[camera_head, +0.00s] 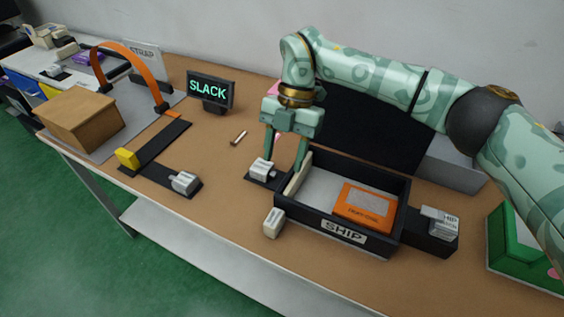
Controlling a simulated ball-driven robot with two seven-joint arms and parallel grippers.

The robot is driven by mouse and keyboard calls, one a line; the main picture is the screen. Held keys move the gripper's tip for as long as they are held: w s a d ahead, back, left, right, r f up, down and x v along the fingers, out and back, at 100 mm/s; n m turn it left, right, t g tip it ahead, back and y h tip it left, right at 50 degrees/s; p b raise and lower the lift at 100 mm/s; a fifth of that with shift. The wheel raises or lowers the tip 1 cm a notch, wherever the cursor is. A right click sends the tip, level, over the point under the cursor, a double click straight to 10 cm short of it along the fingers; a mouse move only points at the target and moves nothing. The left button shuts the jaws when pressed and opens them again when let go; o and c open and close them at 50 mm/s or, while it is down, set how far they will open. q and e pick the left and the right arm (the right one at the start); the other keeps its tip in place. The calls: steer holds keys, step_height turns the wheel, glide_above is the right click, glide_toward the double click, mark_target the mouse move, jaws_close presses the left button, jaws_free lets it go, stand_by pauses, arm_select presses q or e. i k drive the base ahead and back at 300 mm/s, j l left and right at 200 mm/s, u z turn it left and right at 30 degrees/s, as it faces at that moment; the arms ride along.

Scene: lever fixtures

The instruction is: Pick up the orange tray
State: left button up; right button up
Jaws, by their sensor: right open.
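A flat orange item (362,208) with a pale label and small dark lettering lies inside a black open box (290,210) marked SHIP. It is the orange thing that best fits the tray; I cannot tell whether it has raised sides. My right gripper (285,163) points down with its two fingers apart and nothing seen between them. It is at the left back corner of the black box, left of the orange item and apart from it. A pale bar (298,174) stands along the box's left end, near the right finger. My left gripper is not in view.
Grey-white blocks flank the black box, on the left (262,168) and right (440,222); another pale block (273,222) is at its front left. A SLACK sign (210,91), cardboard box (80,120), orange strap arch (133,52) and green case (510,245) stand around. Bare table (225,200) lies left.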

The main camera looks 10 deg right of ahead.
mark_target(372, 212)
steer(key=k, duration=1)
